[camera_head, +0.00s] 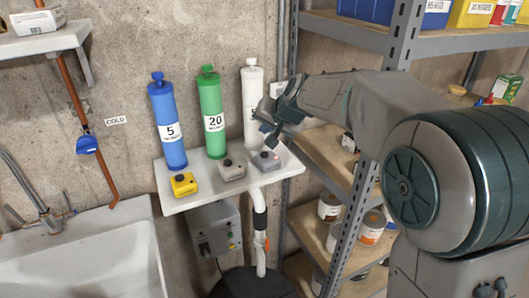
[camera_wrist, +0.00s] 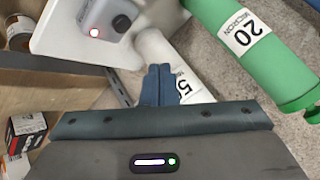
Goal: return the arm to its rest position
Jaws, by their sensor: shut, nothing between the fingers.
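My arm reaches in from the right in the head view. My gripper (camera_head: 270,124) is at the white cylinder (camera_head: 252,85), in front of its lower part and partly hiding it and its label. In the wrist view the blue fingers of my gripper (camera_wrist: 158,84) are together with nothing between them. They overlap the white cylinder (camera_wrist: 165,52) in that view; whether they touch it I cannot tell.
A wall shelf (camera_head: 180,203) holds blue (camera_head: 168,140), green (camera_head: 211,125) and white cylinders, with yellow (camera_head: 183,185) and grey boxes (camera_head: 266,161) in front. A metal rack (camera_head: 395,45) stands close on the right. A sink (camera_head: 90,260) is at lower left.

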